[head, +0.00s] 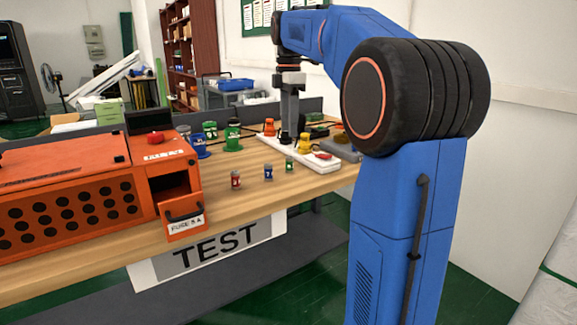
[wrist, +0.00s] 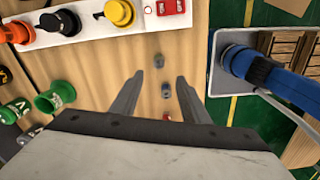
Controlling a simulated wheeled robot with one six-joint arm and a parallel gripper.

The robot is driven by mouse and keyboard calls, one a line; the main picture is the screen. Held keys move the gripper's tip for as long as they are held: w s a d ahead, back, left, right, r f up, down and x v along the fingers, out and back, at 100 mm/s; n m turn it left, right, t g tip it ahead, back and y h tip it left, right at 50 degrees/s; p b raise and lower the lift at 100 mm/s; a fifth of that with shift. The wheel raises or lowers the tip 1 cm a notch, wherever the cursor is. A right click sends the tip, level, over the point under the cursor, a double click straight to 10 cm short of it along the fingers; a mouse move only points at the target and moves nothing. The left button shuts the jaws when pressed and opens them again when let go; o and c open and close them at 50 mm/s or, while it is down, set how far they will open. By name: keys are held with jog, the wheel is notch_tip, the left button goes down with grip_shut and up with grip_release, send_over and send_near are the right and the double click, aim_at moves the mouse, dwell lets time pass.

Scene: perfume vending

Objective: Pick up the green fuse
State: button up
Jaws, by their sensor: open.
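The green fuse (head: 289,165) is a small upright cylinder on the wooden table, at the right end of a row of three. The blue fuse (head: 268,172) is in the middle and the red fuse (head: 235,180) is at the left. My gripper (head: 288,132) points down behind the row, over the white strip, open and empty. In the wrist view, my gripper's fingers (wrist: 158,78) are spread apart. The green fuse (wrist: 158,60) looks greyish there, just beyond the fingertips. The blue fuse (wrist: 166,90) shows between the fingers; the red one (wrist: 167,118) is partly hidden by my gripper.
A white strip (wrist: 78,22) with coloured buttons lies beside the fuses. An orange machine (head: 80,195) with an open compartment marked "FUSE 5 A" stands at left. Green and blue knobs (head: 233,140) stand behind the row. The table's front edge is close to the fuses.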

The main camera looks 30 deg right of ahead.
aim_at(289, 157)
notch_tip(289, 157, down, 12)
jog(key=shift+w+d+r, duration=0.1)
jog(key=shift+w+r, duration=0.05)
dwell(0.5)
grip_shut()
